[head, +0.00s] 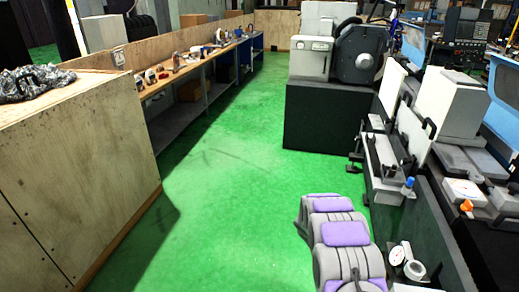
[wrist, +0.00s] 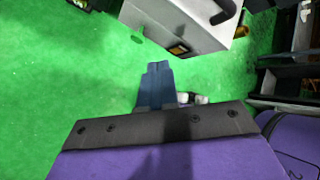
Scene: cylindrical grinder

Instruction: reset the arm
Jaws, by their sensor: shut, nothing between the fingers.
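My arm, grey with purple pads, shows at the bottom right of the head view, folded low over the green floor (head: 220,180). My gripper (wrist: 158,68) shows in the middle of the wrist view as two dark blue-grey fingers side by side, shut with nothing between them. It points over bare green floor. I cannot make out the fingers in the head view. The cylindrical grinder (head: 447,100), with pale covers and black handles, stands along the right of the head view, close to my arm.
A pale housing (wrist: 195,20) with a black handle is just beyond the fingers. A wooden crate (head: 70,165) stands at left, with a long workbench (head: 190,66) of tools behind it. A black-based machine (head: 325,115) stands ahead. The floor between is clear.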

